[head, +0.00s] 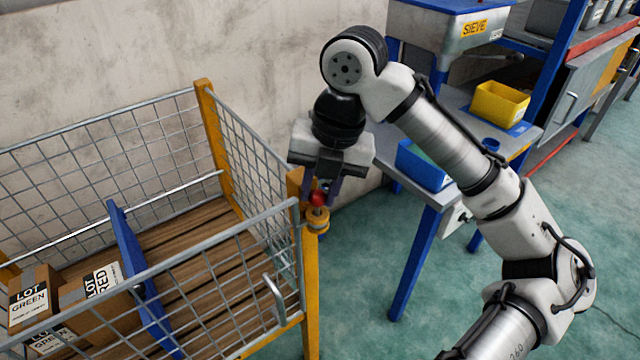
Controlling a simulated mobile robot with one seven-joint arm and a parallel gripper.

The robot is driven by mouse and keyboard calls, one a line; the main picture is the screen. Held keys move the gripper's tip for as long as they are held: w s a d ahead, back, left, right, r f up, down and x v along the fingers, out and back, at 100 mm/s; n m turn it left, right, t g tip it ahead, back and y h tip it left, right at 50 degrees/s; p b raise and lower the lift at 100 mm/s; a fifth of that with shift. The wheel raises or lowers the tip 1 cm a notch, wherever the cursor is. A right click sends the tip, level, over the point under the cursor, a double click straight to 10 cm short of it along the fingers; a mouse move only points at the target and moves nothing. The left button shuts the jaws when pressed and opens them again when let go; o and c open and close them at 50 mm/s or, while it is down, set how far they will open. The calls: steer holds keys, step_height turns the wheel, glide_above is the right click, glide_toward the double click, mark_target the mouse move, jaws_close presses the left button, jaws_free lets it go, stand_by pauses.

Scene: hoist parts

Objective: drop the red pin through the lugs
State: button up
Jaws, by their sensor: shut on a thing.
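The red pin (317,199) shows as a small red head between the fingers of my gripper (320,192). My gripper points down and is shut on it. The yellow lugs (317,222) stick out from the yellow corner post of the wire cage, right below the red head. The pin's lower part is hidden or too small to make out, so I cannot tell how far it sits in the lugs.
The wire cage (222,255) stands at the left with a wooden floor, a blue divider (140,270) and cardboard boxes (95,290). A blue-legged bench (440,195) with a blue bin (423,166) and a yellow bin (499,104) stands behind my arm. Green floor is open at the right.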

steer(key=shift+f, duration=0.4)
steer(key=o, duration=1)
steer(key=shift+d, duration=0.1)
steer(key=shift+o, duration=0.2)
steer(key=shift+r, duration=0.1)
